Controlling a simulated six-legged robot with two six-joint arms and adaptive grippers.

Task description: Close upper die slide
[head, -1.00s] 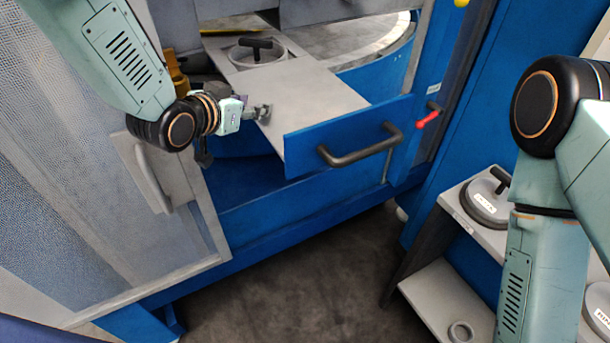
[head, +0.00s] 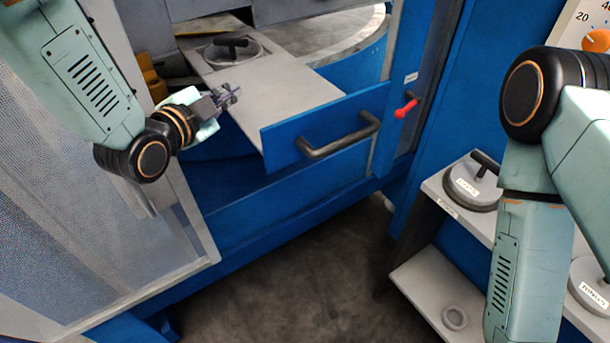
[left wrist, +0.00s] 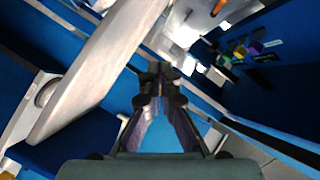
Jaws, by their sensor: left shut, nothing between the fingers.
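The upper die slide is a pulled-out grey plate (head: 285,90) with a blue front panel (head: 285,141) and a dark bar handle (head: 340,136). A round grey die with a black grip (head: 232,52) sits at its back end. My left gripper (head: 232,93) is shut and empty, by the plate's left edge and behind the blue front; I cannot tell whether it touches the plate. It also shows shut in the left wrist view (left wrist: 160,75), with a pale slab, likely the plate (left wrist: 98,72), to its left. My right gripper is out of view; only that arm shows.
A mesh door (head: 100,215) with a grip stands at left. A red-handled lever (head: 405,109) is right of the slide. A shelf (head: 437,282) at right carries dies (head: 473,187). The dark floor (head: 310,270) in front is clear.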

